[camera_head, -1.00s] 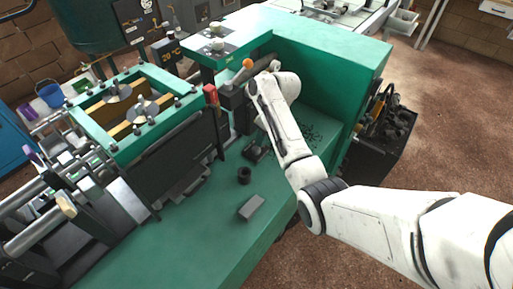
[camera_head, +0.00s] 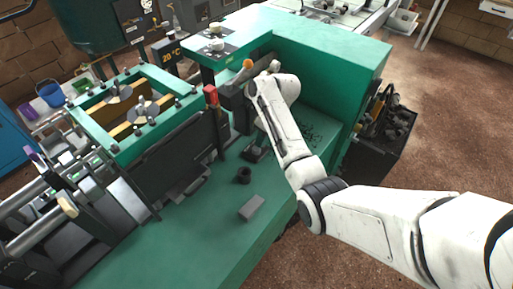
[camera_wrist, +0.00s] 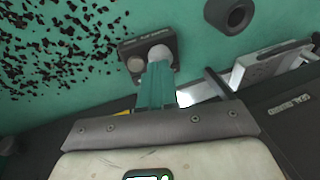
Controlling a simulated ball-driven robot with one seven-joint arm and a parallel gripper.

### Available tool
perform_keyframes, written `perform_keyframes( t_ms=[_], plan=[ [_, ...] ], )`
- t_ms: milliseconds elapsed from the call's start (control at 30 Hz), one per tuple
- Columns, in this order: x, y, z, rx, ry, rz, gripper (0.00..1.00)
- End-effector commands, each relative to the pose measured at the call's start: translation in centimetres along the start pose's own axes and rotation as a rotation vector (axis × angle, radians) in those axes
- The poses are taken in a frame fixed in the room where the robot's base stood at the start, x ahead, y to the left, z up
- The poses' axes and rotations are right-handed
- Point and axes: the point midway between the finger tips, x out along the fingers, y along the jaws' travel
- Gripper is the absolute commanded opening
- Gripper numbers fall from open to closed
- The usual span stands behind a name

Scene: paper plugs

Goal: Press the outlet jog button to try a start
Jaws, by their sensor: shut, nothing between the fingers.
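A small dark button box (camera_wrist: 148,50) lies on the green surface in the wrist view, with lettering too small to read. It carries a dull grey button (camera_wrist: 135,65) and a paler round button (camera_wrist: 161,54) side by side. My gripper (camera_wrist: 157,68) is shut and empty, its teal fingers reaching to the box. The fingertips overlap the lower edge of the paler button; I cannot tell whether they touch it. In the head view the box (camera_head: 255,151) sits on the green bench left of my forearm, and my fingertips cannot be made out.
A black ring (camera_head: 243,175) and a grey block (camera_head: 251,208) lie on the bench in front of the box. A red-topped handle (camera_head: 210,95) stands to the left. Dark flakes (camera_wrist: 60,45) are scattered over the green surface.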

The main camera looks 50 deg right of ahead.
Motion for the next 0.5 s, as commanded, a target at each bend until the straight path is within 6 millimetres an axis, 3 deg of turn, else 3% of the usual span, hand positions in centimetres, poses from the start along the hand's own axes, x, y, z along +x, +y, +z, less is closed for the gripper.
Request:
perform_keyframes(
  t_ms=[500],
  plan=[
    [1.5, 0.4, 0.3, 0.0, 0.0, 0.0, 0.0]
  ],
)
